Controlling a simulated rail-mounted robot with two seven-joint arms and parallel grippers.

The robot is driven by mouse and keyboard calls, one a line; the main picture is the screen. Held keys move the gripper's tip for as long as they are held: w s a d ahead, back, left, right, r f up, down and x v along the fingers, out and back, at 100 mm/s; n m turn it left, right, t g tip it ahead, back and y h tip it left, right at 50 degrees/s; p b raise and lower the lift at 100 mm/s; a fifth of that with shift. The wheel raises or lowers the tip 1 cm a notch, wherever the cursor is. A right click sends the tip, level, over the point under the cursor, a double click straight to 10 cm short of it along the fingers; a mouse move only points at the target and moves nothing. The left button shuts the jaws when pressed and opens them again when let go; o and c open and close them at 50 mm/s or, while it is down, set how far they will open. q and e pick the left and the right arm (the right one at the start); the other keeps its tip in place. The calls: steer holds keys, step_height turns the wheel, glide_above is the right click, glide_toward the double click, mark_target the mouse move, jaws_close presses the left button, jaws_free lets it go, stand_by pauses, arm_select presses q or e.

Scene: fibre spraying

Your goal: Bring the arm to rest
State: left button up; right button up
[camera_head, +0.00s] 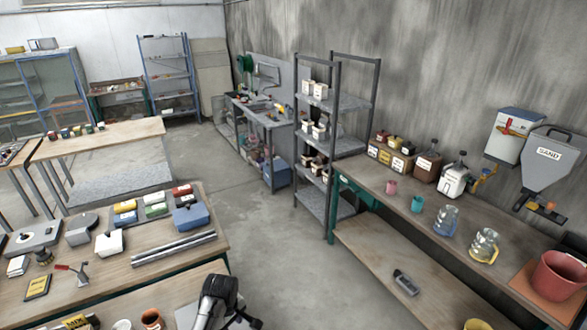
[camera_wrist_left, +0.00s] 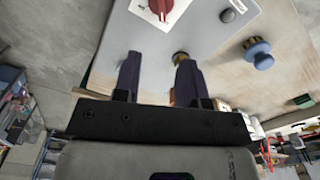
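In the left wrist view my left gripper (camera_wrist_left: 157,68) has its two dark fingers apart, with nothing held between them. The fingers point toward a pale grey panel (camera_wrist_left: 205,45) with a red rotary knob (camera_wrist_left: 168,8). A small brass fitting (camera_wrist_left: 180,56) shows right by the tip of the right-hand finger; I cannot tell whether they touch. In the head view a black and white part of my own arm (camera_head: 216,298) shows at the bottom edge, and no gripper fingers can be made out there. My right gripper is not seen.
A wooden workbench (camera_head: 190,262) with boxes, tools and metal bars stands at the lower left. A long bench (camera_head: 405,212) with jugs, cups and a red bucket (camera_head: 556,275) runs along the right wall. A shelf rack (camera_head: 345,145) stands behind. The concrete floor between is clear.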

arm_select(q)
steer(key=w+r+m+t, duration=0.3)
steer(key=r+m+t, duration=0.65)
steer(key=r, duration=1.25)
steer(key=s+r+m, duration=0.3)
steer(key=s, duration=0.3)
steer(key=s+a+f+g+p, duration=0.1)
steer(key=s+f, duration=0.5)
steer(key=s, duration=0.6)
steer(key=s+f+g+p, duration=0.2)
steer(key=s+f, duration=0.4)
steer(key=s, duration=0.7)
steer(key=s+a+f+g+p, duration=0.1)
steer(key=s+f, duration=0.5)
steer(key=s, duration=0.6)
steer(key=shift+s+a+g+p, duration=0.35)
steer(key=shift+g+p, duration=0.15)
steer(key=shift+g, duration=0.45)
steer(key=shift+f, duration=0.1)
